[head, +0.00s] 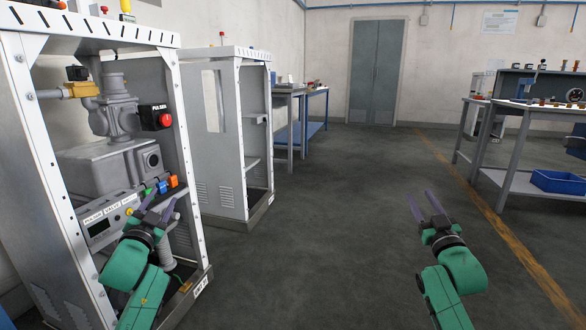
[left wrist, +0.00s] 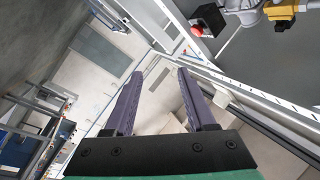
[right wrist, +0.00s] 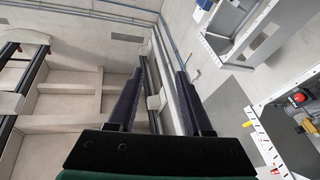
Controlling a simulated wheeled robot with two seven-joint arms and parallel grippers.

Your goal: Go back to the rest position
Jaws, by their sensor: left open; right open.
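My left gripper (head: 157,207) is open and empty in the head view, in front of the control panel of the near dispenser frame (head: 190,165). In the left wrist view its two fingers (left wrist: 158,105) stand apart with nothing between them. My right gripper (head: 428,208) is open and empty, raised over bare floor right of the middle in the head view. In the right wrist view its fingers (right wrist: 155,105) are also apart with nothing between them.
A second frame (head: 225,140) stands behind the near one. A blue-shelved table (head: 313,128) is further back. A workbench with a blue bin (head: 558,182) stands at the right. The grey floor (head: 340,240) between is clear up to the door (head: 376,75).

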